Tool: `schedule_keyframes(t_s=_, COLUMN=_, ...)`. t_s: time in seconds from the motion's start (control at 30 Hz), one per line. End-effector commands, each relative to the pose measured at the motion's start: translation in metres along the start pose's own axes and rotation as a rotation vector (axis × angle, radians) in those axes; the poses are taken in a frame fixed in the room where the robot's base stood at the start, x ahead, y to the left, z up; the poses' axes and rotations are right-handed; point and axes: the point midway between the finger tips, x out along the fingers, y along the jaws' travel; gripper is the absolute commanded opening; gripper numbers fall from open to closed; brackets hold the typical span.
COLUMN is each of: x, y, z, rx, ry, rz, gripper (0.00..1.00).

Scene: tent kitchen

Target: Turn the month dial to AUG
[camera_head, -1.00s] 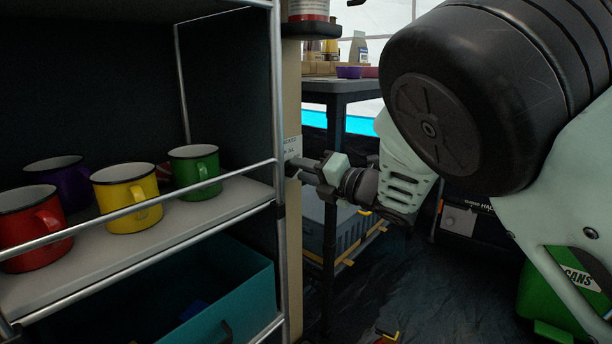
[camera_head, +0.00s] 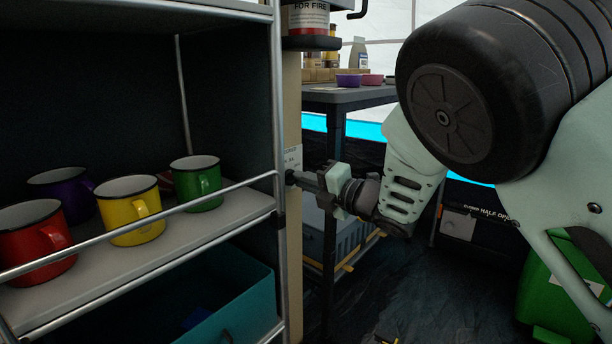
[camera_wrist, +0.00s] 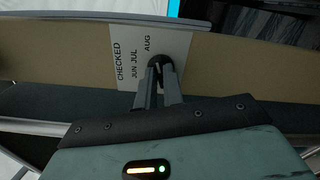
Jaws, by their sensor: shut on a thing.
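A white card (camera_wrist: 130,55) printed CHECKED, JUN, JUL and AUG is on a tan post. It also shows edge-on in the head view (camera_head: 293,157). The small dark month dial (camera_wrist: 155,59) sits by the card's edge, below the AUG label in the wrist picture. A pale mark shows on it, but the fingers cover part of the dial and I cannot tell exactly which month it points to. My gripper (camera_wrist: 157,70) is shut on the dial. In the head view my gripper (camera_head: 294,178) reaches the post from the right.
A metal-railed shelf (camera_head: 240,205) with red, yellow, green and purple mugs stands left of the post. A teal bin (camera_head: 245,290) is below it. A dark table (camera_head: 345,96) with bowls stands behind my arm. A green bin (camera_head: 555,295) is at right.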

Motion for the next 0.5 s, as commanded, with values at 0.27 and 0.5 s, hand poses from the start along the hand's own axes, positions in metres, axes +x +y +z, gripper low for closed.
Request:
schedule_keyframes(t_s=0.27, x=-0.0009, y=0.0023, z=0.0023, rx=0.26, ry=-0.002, rz=-0.001, gripper=0.0)
schedule_keyframes(t_s=0.5, x=-0.001, y=0.0008, z=0.0017, rx=0.488, ry=-0.002, rz=-0.001, gripper=0.0)
